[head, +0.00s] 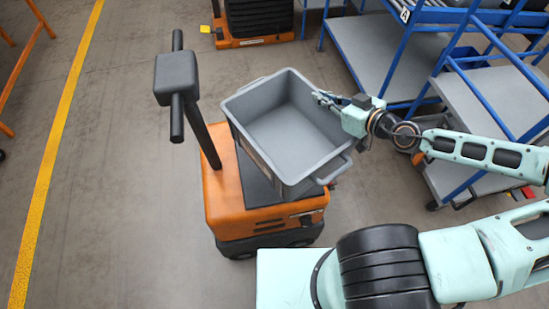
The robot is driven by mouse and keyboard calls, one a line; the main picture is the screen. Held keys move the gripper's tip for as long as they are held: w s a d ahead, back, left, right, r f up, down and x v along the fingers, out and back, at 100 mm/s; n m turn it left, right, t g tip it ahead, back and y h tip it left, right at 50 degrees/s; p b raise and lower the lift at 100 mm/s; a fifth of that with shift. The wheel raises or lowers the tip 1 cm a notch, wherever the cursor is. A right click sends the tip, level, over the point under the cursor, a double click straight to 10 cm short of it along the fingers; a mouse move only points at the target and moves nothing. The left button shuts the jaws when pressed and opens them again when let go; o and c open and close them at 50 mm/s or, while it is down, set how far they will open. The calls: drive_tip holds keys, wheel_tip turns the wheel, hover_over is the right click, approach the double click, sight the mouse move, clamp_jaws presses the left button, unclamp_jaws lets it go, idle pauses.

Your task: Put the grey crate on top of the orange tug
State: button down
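The grey crate (262,118) is open-topped and empty, with a handle on its near right side. It is over the dark deck of the orange tug (228,197), covering much of it and reaching past the tug's right side. I cannot tell whether its base touches the deck or hangs just above it. The tug has a dark tiller with a box-shaped head on its left. My gripper (323,98) comes in from the right and is at the crate's right rim. Its fingers look closed on that rim, one inside the wall; the outer finger is partly hidden.
Blue-framed carts with grey shelves (490,98) stand at the right, close to my arm. Another orange machine (254,41) is at the top. A yellow floor line (55,140) runs down the left, with an orange frame (22,72) beyond. Floor left of the tug is clear.

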sight(303, 114)
drive_tip(key=w+d+f+b, duration=0.2)
drive_tip(key=d+f+b, duration=0.3)
drive_tip(key=d+b, duration=0.3)
drive_tip(key=shift+m, duration=0.3)
drive_tip(key=shift+w+a+f+b, duration=0.95)
drive_tip(key=shift+a+f+b, duration=0.65)
drive_tip(key=shift+a+f, duration=0.3)
drive_tip(key=shift+w+a+f+b, duration=0.9)
drive_tip(key=shift+a+f+b, duration=0.65)
drive_tip(key=shift+a+f, duration=0.3)
drive_tip(key=shift+w+a+f+b, duration=0.95)
drive_tip(key=shift+a+f+b, duration=0.75)
drive_tip(key=shift+a, duration=0.25)
wheel_tip(303, 114, down, 3)
drive_tip(key=shift+r+b, duration=0.15)
drive_tip(key=shift+b, duration=0.25)
drive_tip(key=c, duration=2.2)
unclamp_jaws()
drive_tip(key=shift+s+d, duration=0.1)
drive_tip(key=shift+o, duration=0.2)
